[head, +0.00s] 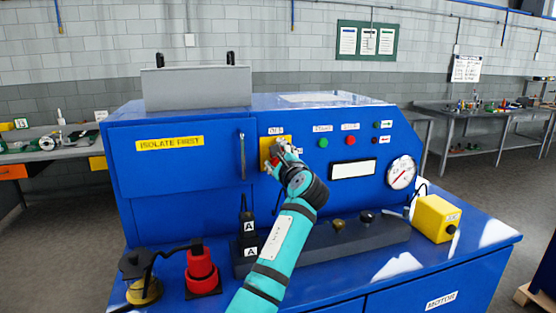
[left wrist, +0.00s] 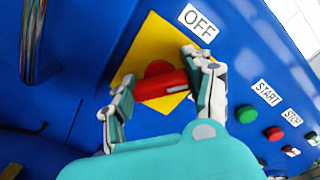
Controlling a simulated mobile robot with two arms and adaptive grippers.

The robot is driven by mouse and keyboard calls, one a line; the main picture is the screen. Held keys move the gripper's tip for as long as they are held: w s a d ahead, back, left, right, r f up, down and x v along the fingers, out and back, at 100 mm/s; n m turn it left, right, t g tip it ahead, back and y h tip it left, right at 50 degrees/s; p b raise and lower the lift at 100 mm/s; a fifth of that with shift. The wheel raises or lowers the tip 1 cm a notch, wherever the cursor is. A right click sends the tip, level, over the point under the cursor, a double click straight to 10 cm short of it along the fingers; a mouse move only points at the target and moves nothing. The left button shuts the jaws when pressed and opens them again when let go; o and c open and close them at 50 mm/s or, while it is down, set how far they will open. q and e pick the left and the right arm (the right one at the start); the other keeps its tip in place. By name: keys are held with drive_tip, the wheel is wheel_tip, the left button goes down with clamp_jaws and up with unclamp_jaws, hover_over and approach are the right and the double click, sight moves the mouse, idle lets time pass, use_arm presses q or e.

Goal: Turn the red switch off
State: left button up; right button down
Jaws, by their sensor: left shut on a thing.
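The red switch (left wrist: 162,85) is a rotary handle on a yellow plate (left wrist: 152,40) on the blue machine's front. In the left wrist view the handle lies slanted to the plate's edges. A white OFF label (left wrist: 198,23) is above the plate; it also shows in the head view (head: 276,130). My left gripper (left wrist: 160,92) is shut on the red handle, one finger at each end. In the head view my left gripper (head: 277,155) covers most of the switch and part of the plate (head: 264,146). My right gripper is not in view.
A vertical metal handle (head: 242,155) stands left of the switch. Green START (head: 323,143) and red STOP (head: 350,140) buttons and a gauge (head: 401,173) are to the right. A red plug-like part (head: 201,270) and a yellow box (head: 436,218) stand on the lower ledge.

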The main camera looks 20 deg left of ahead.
use_arm(q)
drive_tip(key=n+b, duration=0.2)
drive_tip(key=n, duration=0.2)
drive_tip(key=shift+n, duration=0.3)
drive_tip(key=shift+n+b, duration=0.75)
drive_tip(key=shift+n, duration=0.75)
drive_tip(key=o, duration=0.8)
drive_tip(key=shift+o, duration=0.5)
drive_tip(key=shift+a+f, duration=0.1)
drive_tip(key=v, duration=1.2)
